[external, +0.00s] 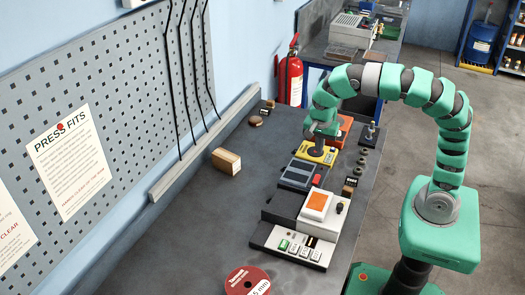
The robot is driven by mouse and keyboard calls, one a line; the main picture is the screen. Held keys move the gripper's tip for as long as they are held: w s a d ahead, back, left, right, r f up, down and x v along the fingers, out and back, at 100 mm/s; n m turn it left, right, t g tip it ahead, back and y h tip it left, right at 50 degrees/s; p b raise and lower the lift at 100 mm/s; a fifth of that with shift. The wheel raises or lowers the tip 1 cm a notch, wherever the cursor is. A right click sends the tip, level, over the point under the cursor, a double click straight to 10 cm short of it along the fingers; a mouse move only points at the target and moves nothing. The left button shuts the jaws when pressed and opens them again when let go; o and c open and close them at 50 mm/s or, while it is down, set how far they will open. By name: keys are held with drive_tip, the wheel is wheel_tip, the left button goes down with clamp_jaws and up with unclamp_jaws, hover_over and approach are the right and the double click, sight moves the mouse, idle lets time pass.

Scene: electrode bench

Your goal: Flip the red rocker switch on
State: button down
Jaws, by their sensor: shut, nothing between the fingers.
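My gripper (318,149) points down at a yellow unit (314,154) on the bench. It is shut and empty; its tips are small here, and I cannot tell whether they touch the unit. A small red part (316,180) shows at the right side of a dark grey unit (298,175), in front of the yellow one. It may be the red rocker switch, but it is too small to tell its position. My gripper is behind this part and apart from it.
A white device (317,228) with an orange panel (317,201) and a black knob stands in front. An orange-red box (346,124) is behind my gripper. Small dark parts line the right edge.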

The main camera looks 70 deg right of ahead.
sight(318, 177)
drive_tip(key=f, duration=0.4)
drive_tip(key=d+f, duration=0.1)
drive_tip(key=f, duration=0.4)
drive_tip(key=d+f, duration=0.1)
drive_tip(key=f, duration=0.3)
drive_tip(key=shift+f, duration=0.35)
drive_tip(key=shift+s+d+f+y, duration=0.1)
drive_tip(key=shift+d+f+y, duration=0.15)
drive_tip(key=shift+y, duration=0.25)
drive_tip(key=shift+a, duration=0.1)
drive_tip(key=shift+s+f, duration=0.1)
